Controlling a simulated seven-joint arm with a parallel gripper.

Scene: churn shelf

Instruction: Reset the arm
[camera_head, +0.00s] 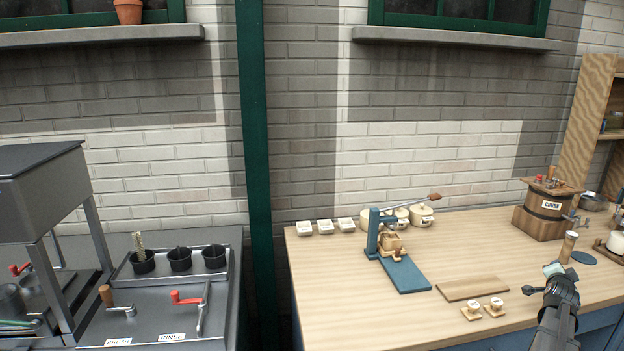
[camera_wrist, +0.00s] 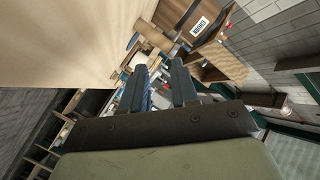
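My gripper (camera_head: 556,270) is over the right part of the wooden table, at the lower right of the head view. In the wrist view my gripper (camera_wrist: 163,66) shows two dark blue-grey fingers standing apart, with a gap between them and nothing clearly held. A wooden cylinder (camera_head: 569,243) appears just beyond the fingertips in the head view; I cannot tell whether they touch. The brown barrel labelled churn (camera_head: 549,203) stands behind it on a wooden base. It also shows at the top of the wrist view (camera_wrist: 195,22).
A blue lever press (camera_head: 373,235) stands mid-table (camera_head: 340,310), with cream pots (camera_head: 421,215) behind it. A wooden board (camera_head: 472,288) and two small stamps (camera_head: 494,307) lie left of my gripper. A wooden shelf (camera_head: 590,110) rises at right. The table's front left is clear.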

